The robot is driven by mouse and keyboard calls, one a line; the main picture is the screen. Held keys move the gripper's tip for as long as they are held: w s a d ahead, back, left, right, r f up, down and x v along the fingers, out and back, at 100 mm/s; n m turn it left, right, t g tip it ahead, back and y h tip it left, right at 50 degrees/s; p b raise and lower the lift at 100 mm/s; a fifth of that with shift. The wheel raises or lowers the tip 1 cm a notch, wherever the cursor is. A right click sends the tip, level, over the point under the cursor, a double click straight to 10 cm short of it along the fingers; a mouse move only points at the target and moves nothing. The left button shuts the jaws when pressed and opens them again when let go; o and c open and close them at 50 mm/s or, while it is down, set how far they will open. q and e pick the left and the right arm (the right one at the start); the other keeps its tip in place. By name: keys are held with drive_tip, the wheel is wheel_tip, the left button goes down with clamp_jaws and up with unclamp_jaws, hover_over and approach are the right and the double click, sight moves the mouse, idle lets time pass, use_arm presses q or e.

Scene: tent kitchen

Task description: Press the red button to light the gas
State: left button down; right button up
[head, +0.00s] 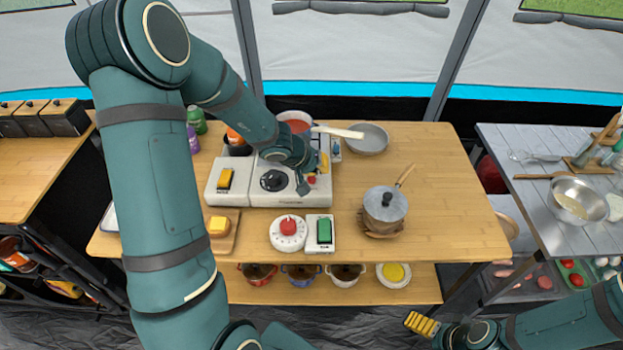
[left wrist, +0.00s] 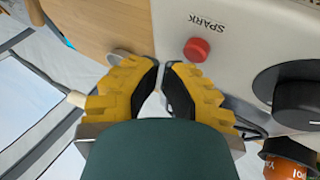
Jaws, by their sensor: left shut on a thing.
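The red button (left wrist: 197,49), marked SPARK, sits on the pale stove panel (left wrist: 225,75). It is also visible in the head view (head: 311,180), just below my left gripper (head: 323,164). In the left wrist view my left gripper (left wrist: 161,66) has its yellow fingers drawn nearly together, with dark pads facing each other. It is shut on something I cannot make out. Its fingertips are to the left of the button and below it in the picture, apart from it. A black knob (left wrist: 295,98) is right of the button. My right gripper (head: 422,324) hangs low, its opening unclear.
A red-filled pot (head: 295,122) and a pan (head: 368,138) with a pale handle stand behind the stove. The table's right part is clear.

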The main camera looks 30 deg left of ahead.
use_arm(q)
drive_tip(key=shift+f, duration=0.25)
drive_tip(key=shift+f+b, duration=0.55)
drive_tip(key=shift+b, duration=0.35)
idle(0.7)
drive_tip(key=shift+r, duration=0.1)
drive_tip(key=shift+r+p, duration=0.75)
drive_tip(key=shift+r, duration=0.15)
wheel_tip(320, 180, up, 5)
drive_tip(key=p, duration=0.4)
idle(0.8)
